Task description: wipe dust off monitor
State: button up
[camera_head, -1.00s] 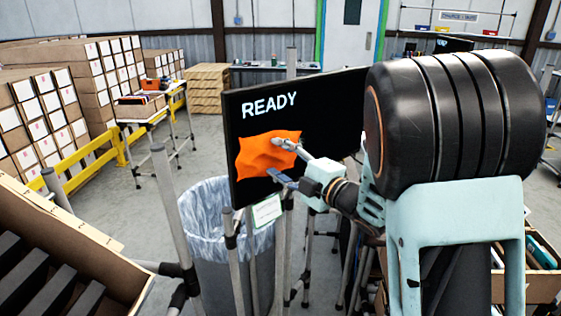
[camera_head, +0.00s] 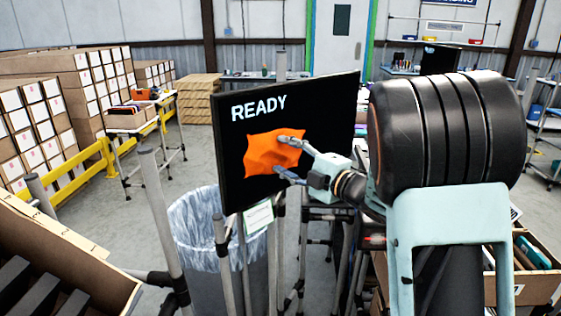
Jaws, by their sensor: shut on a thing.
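The black monitor (camera_head: 335,110) stands on a pipe frame in the middle of the view, with white READY lettering on its screen. My gripper (camera_head: 286,158) is in front of the screen's lower half, coming in from the right. It is shut on an orange cloth (camera_head: 262,154), which is spread against or very near the screen, below the lettering. I cannot tell whether the cloth touches the glass. The cloth and gripper hide part of the screen. No dust can be made out at this size.
A bin with a clear liner (camera_head: 205,238) stands below the monitor's left side. An open carton (camera_head: 90,262) is at the lower left, and another box (camera_head: 540,285) at the lower right. Stacked cartons and a yellow rail (camera_head: 95,160) stand farther left. Open floor lies behind.

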aim_at(266, 161)
jog(key=w+d+b, duration=0.2)
jog(key=w+d, duration=0.3)
dwell(0.7)
jog(key=shift+s+a+f+b, duration=0.1)
jog(key=shift+b, duration=0.2)
jog(key=shift+s+a+b, duration=2.75)
jog(key=shift+s+a, duration=1.45)
jog(key=shift+a, duration=0.15)
jog(key=shift+s+d, duration=0.3)
jog(key=shift+d, duration=0.15)
jog(key=shift+b+v, duration=0.35)
jog(key=shift+v, duration=2.15)
